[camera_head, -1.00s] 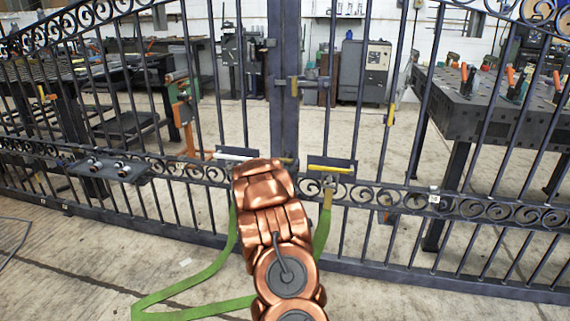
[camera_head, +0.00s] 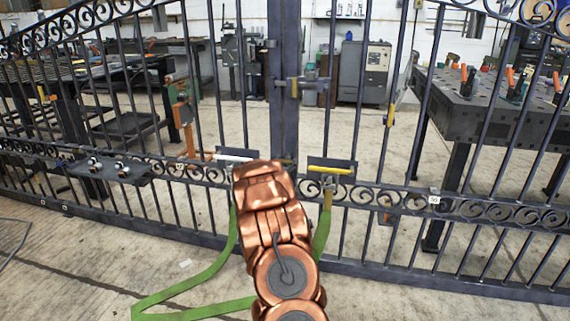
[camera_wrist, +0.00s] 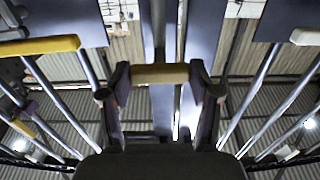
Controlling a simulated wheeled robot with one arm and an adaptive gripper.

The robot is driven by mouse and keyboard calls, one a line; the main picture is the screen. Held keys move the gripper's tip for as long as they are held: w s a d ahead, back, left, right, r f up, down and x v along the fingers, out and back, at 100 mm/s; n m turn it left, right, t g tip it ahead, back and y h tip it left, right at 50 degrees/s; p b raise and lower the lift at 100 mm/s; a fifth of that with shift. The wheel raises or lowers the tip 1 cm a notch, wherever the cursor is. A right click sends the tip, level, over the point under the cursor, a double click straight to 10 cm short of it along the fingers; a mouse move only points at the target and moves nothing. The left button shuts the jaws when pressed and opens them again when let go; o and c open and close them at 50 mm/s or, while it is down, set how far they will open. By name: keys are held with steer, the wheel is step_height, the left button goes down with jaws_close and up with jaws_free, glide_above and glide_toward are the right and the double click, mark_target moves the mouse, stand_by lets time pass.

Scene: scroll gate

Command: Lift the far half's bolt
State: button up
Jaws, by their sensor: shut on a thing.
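The dark iron gate has a tall middle upright (camera_head: 284,60). My gripper (camera_wrist: 160,75) is shut on a short tan bar (camera_wrist: 160,73), which lies crosswise between its two fingers. A yellow bar (camera_head: 330,169) on a dark plate is to the right, and a white bar (camera_head: 233,156) to the left. In the wrist view the yellow bar (camera_wrist: 40,45) is left and the white bar (camera_wrist: 305,36) right. The bolt's lower end is hidden.
A latch (camera_head: 295,83) sits higher on the middle upright. A green strap (camera_head: 200,277) hangs and lies around my arm. A small dark shelf (camera_head: 108,170) is on the gate's left. Workbenches (camera_head: 480,115) stand behind the bars. The floor in front is mostly clear.

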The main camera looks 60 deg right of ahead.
jaws_close()
step_height(320, 180, up, 8)
steer(key=p, duration=0.4)
steer(key=shift+f+p, duration=0.15)
steer(key=shift+p, duration=0.25)
steer(key=o, duration=1)
jaws_free()
steer(key=shift+c, duration=0.2)
steer(key=o, duration=0.4)
steer(key=shift+f, duration=0.1)
steer(key=v, duration=1.2)
